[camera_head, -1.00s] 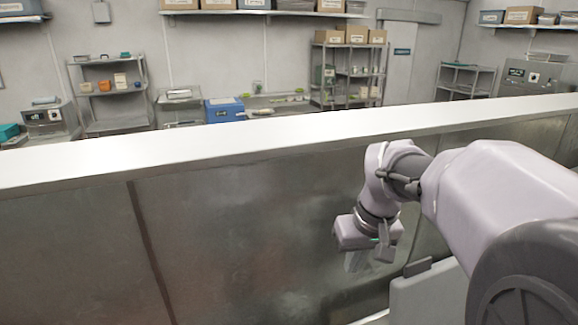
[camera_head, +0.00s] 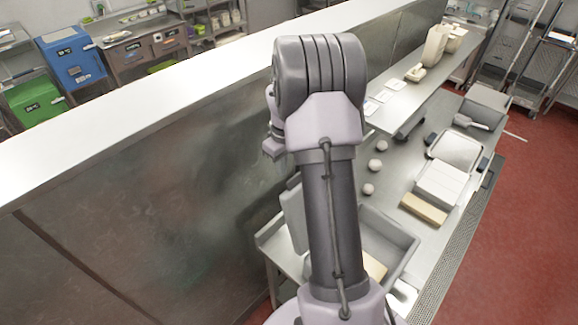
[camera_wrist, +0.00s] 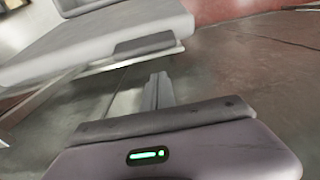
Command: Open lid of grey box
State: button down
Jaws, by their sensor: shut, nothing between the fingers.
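The grey box (camera_head: 402,240) stands on the steel counter in the head view, partly hidden behind my arm. Its top looks open, and a tan item (camera_head: 375,268) shows inside. A light grey panel, seemingly its lid (camera_head: 292,214), stands raised at the box's left side. In the wrist view the lid (camera_wrist: 95,38) fills the upper left, with a dark grey tab (camera_wrist: 144,44) on its edge. My gripper (camera_wrist: 158,82) is shut and empty, near the tab but apparently apart from it. Its fingertips are hidden in the head view.
A tall steel wall (camera_head: 160,190) with a white top edge runs close on the left. The counter (camera_head: 400,185) holds several round pale items, a tan block (camera_head: 424,209), a white container (camera_head: 441,183) and a tray (camera_head: 457,150). Red floor (camera_head: 530,220) is free on the right.

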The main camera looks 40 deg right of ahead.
jog(key=s, duration=0.1)
jog(key=s+r, duration=0.1)
jog(key=s, duration=0.1)
jog(key=shift+s+d+r+p, duration=0.1)
jog(key=shift+s+r+p, duration=0.1)
jog(key=shift+p, duration=0.2)
jog(key=shift+w, duration=0.15)
jog(key=s+r+t+b, duration=0.1)
jog(key=s+b, duration=0.3)
jog(key=s, duration=0.3)
jog(key=shift+s+d+r, duration=0.2)
jog(key=shift+d+r, duration=0.05)
jog(key=shift+r, duration=0.15)
